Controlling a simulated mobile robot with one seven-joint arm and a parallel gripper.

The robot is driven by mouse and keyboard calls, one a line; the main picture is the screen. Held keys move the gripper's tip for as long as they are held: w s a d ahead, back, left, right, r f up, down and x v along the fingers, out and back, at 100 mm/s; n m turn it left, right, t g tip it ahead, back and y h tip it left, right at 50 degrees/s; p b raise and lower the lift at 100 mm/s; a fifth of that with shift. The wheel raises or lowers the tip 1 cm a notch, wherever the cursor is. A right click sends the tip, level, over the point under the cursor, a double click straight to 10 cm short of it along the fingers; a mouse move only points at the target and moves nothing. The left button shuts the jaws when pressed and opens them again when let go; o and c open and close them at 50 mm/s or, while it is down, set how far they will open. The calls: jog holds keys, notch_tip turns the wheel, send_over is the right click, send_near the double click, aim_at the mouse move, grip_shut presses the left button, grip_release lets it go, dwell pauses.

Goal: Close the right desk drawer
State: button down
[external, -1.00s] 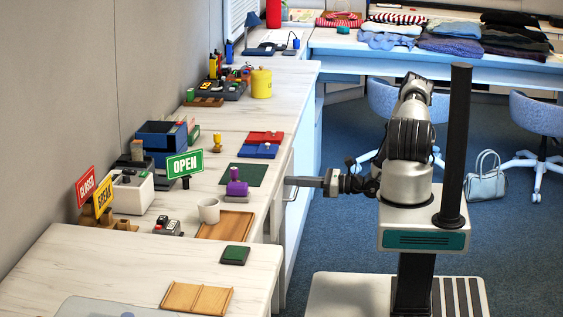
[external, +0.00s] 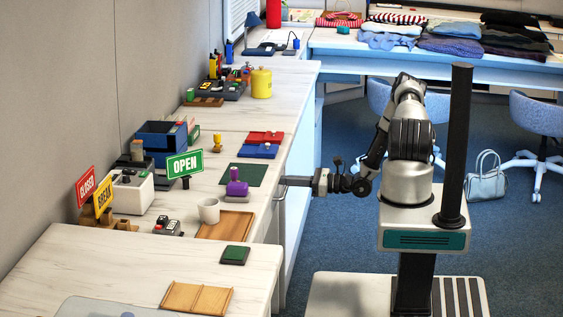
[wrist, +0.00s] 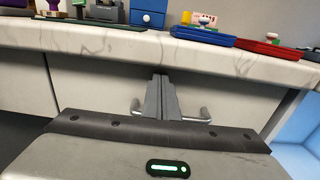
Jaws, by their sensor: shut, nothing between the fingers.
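The drawer front (wrist: 95,85) is a pale panel below the worktop edge in the wrist view. No clear gap shows between it and the desk. Metal handle parts (wrist: 204,113) stick out on both sides of my fingers; the middle is hidden behind them. My gripper (wrist: 160,82) is shut and empty, pointing at the drawer front at handle height. Its tips are at or very near the panel; I cannot tell if they touch. In the external view, my gripper (external: 283,181) reaches the desk's right side just under the top, and the drawer is mostly hidden there.
The blue carpet between the desk and my base is clear. Chairs (external: 541,115) stand at the back right.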

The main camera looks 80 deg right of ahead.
jog(key=s+p, duration=0.1)
jog(key=s, duration=1.3)
jog(key=shift+p, duration=0.35)
jog(key=w+a+r+n+g+y, duration=0.35)
jog(key=a+r+n+g, duration=0.55)
jog(key=a+n, duration=0.3)
jog(key=w+a+r+n+g+y, duration=0.3)
jog(key=w+a+r+n+g, duration=0.1)
jog(key=a+r+n+g, duration=0.6)
jog(key=a+r+n+t+h, duration=0.2)
jog(key=a+r+n+h, duration=0.25)
jog(key=r, duration=0.25)
jog(key=a+r+n+t+h, duration=0.1)
jog(key=a+r+n+h, duration=0.2)
jog(key=r+n, duration=0.3)
jog(key=s+a+r+n+t+y, duration=0.1)
jog(key=s+a+r+n+t, duration=0.4)
jog(key=a, duration=0.4)
notch_tip(320, 180, up, 19)
jog(key=s+m+g+p, duration=0.1)
jog(key=p, duration=1.9)
jog(key=shift+p, duration=0.3)
